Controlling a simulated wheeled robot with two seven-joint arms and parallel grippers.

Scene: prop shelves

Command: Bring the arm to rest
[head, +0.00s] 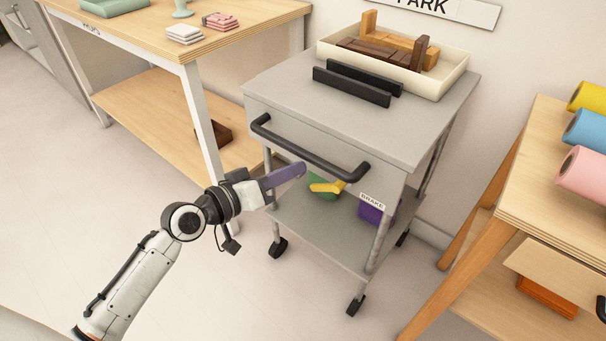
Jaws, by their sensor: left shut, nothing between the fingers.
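My left arm reaches in from the lower left. Its left gripper (297,170) is shut and empty, with long purple fingers pointing right. The fingertips appear just in front of the grey cart (418,120), below its black handle (308,150). I cannot tell whether they touch anything. A yellow lever-like piece (328,187) shows just right of the fingertips, near a label reading BRAKE (372,201). My right gripper is not in view.
The cart carries a cream tray (452,78) of wooden pieces and two black bars (352,87). Green (322,176) and purple (372,214) items sit on its lower shelf. Wooden tables stand left (150,42) and right (550,215).

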